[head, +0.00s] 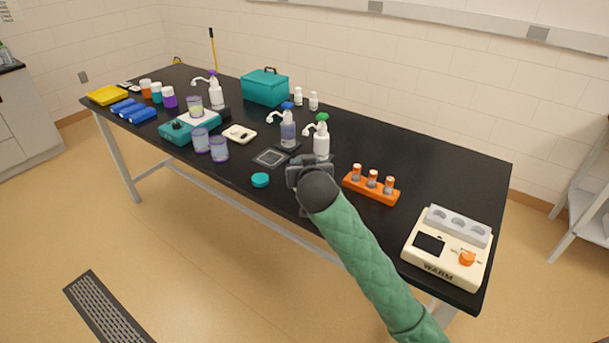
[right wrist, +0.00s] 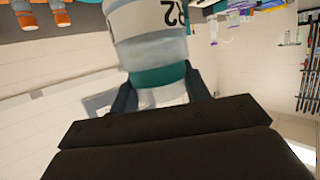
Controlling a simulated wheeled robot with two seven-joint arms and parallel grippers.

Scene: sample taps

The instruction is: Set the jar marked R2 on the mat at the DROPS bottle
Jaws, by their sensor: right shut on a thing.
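My right gripper (head: 308,172) is over the front part of the black table, just before the green-topped bottle. In the right wrist view it is shut on a jar (right wrist: 150,32) with a white label reading R2 and a teal band between the fingers. Three pump bottles stand on the table: purple-topped (head: 215,94), blue-topped (head: 288,132) and green-topped (head: 321,143). Their names are too small to read. A dark mat with a pale outline (head: 270,158) lies before the blue-topped bottle, empty. My left gripper is not in view.
An orange rack (head: 371,193) of small vials and a cream WARM unit (head: 450,262) stand to the right. Two jars (head: 210,148), a teal scale (head: 178,131) and a white dish (head: 239,134) are left.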

